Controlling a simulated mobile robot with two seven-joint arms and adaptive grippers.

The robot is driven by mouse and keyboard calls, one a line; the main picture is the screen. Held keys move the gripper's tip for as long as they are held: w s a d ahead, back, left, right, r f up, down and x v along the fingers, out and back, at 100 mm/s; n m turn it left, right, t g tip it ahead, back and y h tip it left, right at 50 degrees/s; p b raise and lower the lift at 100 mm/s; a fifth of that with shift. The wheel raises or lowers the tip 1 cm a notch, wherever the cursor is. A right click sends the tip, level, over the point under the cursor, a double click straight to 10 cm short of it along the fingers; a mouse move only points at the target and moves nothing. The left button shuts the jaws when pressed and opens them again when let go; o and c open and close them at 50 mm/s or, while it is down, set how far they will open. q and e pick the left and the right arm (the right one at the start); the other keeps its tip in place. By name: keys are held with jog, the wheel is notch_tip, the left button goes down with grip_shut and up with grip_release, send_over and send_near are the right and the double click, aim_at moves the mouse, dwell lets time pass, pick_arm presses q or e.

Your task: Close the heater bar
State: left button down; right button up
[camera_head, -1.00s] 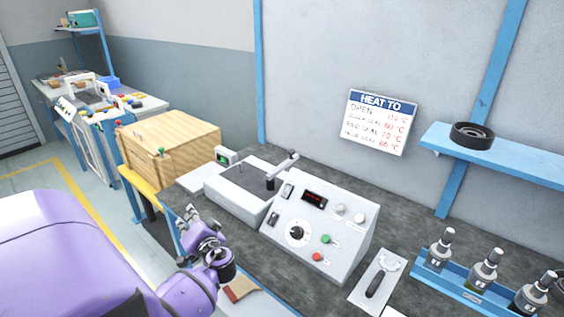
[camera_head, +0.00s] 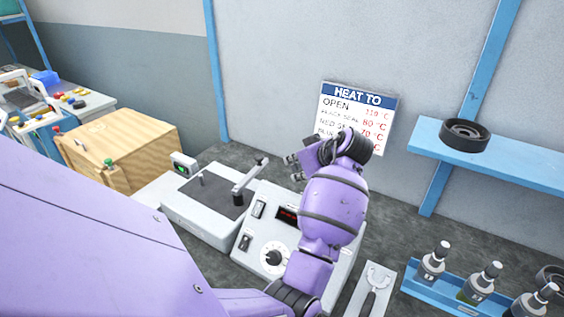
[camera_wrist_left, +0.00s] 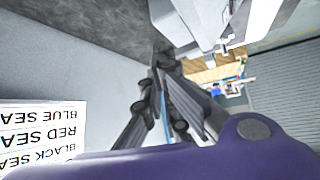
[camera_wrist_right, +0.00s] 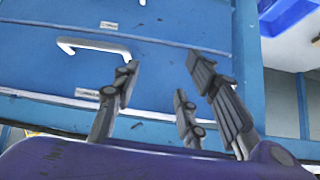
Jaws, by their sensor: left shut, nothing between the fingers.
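The heater bar (camera_head: 248,177) is a grey arm with a dark end, tilted up above the pale heater unit (camera_head: 188,227) in the head view. The unit has a dark flat top. My left gripper (camera_head: 291,165) is just right of the bar, with a visible gap between them, in front of the wall sign. In the left wrist view its fingers (camera_wrist_left: 163,62) are together and hold nothing. My right gripper (camera_wrist_right: 163,72) shows only in the right wrist view. Its fingers are spread and empty, before a blue drawer front.
The control box (camera_head: 262,228) with a dial is partly hidden by my left arm. A wooden crate (camera_head: 125,150) stands left of the heater. A blue rack (camera_head: 430,290) of bottle-like tools is at right, below a blue shelf (camera_head: 510,165) holding a black ring (camera_head: 465,134).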

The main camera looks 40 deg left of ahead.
aim_at(251, 171)
pick_arm(q)
jog(key=x, duration=0.4)
jog(key=a+r+x, duration=0.1)
jog(key=x, duration=0.3)
jog(key=r+x, duration=0.1)
jog(key=x, duration=0.4)
jog(key=shift+w+a+p, duration=0.15)
jog(key=shift+a+p, duration=0.15)
jog(key=shift+p, duration=0.05)
